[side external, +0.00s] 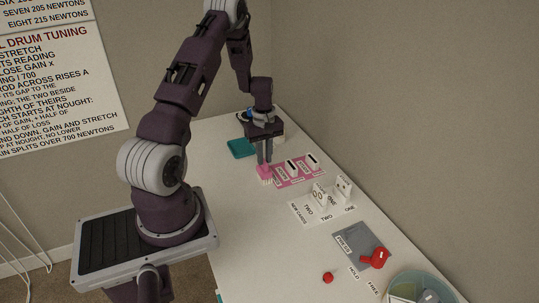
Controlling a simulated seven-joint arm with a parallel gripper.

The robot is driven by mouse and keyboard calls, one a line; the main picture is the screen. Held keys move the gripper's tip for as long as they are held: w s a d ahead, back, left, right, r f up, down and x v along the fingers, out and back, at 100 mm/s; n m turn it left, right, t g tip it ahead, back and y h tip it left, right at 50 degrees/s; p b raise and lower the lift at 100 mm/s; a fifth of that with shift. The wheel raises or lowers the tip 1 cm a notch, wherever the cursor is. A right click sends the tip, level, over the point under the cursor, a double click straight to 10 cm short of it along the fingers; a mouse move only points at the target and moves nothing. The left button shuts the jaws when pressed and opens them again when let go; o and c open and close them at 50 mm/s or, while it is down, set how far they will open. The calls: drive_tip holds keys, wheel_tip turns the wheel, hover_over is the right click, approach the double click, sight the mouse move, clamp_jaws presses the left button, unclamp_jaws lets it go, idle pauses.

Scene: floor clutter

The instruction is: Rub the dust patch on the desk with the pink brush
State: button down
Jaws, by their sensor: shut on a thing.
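My gripper (264,160) points down over the desk (222,190), toward its far part. It is shut on the pink brush (265,171), whose pale bristles face down at the desk surface. I cannot tell whether the bristles touch the desk. The brush is beside the left edge of a pink mat. I cannot make out a dust patch on the desk; it may be too faint or hidden by the gripper and brush.
The pink mat (287,181) carries black-and-white pieces. A teal item (239,149) lies behind my gripper. Nearer are a white labelled sheet (310,214) with upright white blocks, a grey pad (351,236), a red object (374,259), a small red piece (327,277) and a bowl (454,290). The left desk strip is clear.

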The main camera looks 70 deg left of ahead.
drive_tip(key=shift+s, duration=0.5)
drive_tip(key=shift+w+r, duration=0.1)
drive_tip(key=shift+r, duration=3.4)
drive_tip(key=shift+d, duration=0.1)
